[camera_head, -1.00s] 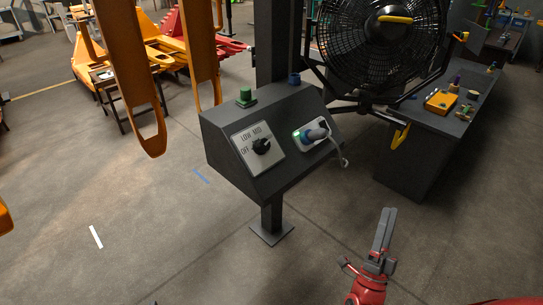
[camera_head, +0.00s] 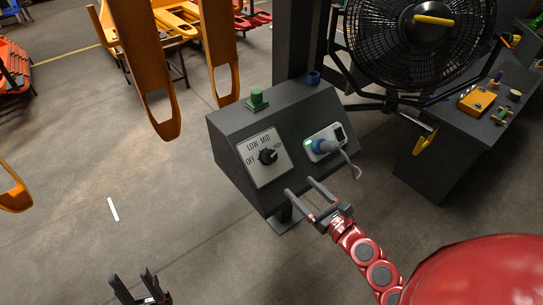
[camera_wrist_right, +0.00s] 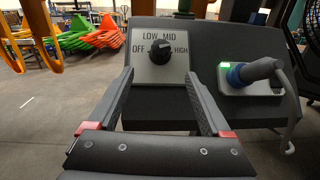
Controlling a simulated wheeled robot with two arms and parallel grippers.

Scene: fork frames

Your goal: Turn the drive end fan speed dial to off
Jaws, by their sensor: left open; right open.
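The fan speed dial is a black knob (camera_head: 268,156) on a pale plate (camera_head: 251,172) set in the sloped face of a dark grey control box (camera_head: 225,128). In the right wrist view the knob (camera_wrist_right: 160,52) sits among the labels OFF, LOW, MID and HIGH; its exact setting is hard to read. My right gripper (camera_head: 299,186) is open and empty, in front of the box and below the dial. In the right wrist view its fingers (camera_wrist_right: 158,74) point toward the plate, spread wider than the knob, apart from it. My left gripper (camera_head: 140,287) is open and empty at the bottom left.
A blue plug (camera_head: 325,147) with a grey cable sits in a socket right of the dial. A green button (camera_head: 257,98) and a blue piece (camera_head: 313,78) top the box. A fan (camera_head: 425,40) stands behind right, beside a workbench (camera_head: 440,150). Orange forks (camera_head: 150,80) hang at left.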

